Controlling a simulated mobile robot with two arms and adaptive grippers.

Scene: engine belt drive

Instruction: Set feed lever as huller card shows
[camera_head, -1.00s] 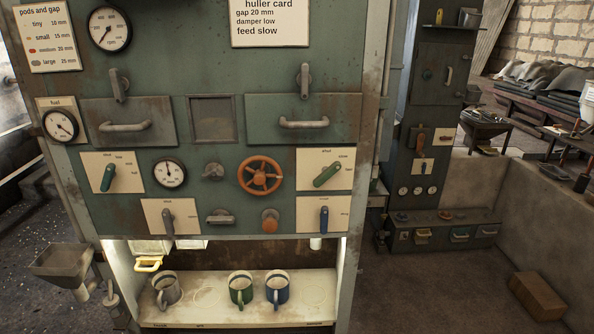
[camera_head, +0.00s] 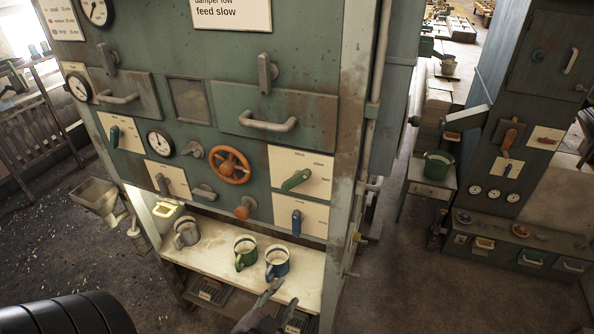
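The huller card (camera_head: 232,10) is cut by the top edge of the view; its lines "damper low" and "feed slow" show. Below it on the green machine are levers on white plates: a green one (camera_head: 297,180) at right, a blue one (camera_head: 297,222) under it, a green one (camera_head: 115,136) at left and a grey one (camera_head: 162,184) below that. The plate labels are too small to tell which is the feed lever. My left gripper (camera_head: 284,292) is at the bottom, fingers apart and empty, below the levers and near the shelf's front edge. My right gripper is out of view.
A shelf (camera_head: 212,262) under the panel holds a grey mug (camera_head: 187,232), a green mug (camera_head: 245,252) and a blue mug (camera_head: 277,262). An orange handwheel (camera_head: 230,165) and a drawer handle (camera_head: 268,122) stick out nearby. Floor right of the machine is clear.

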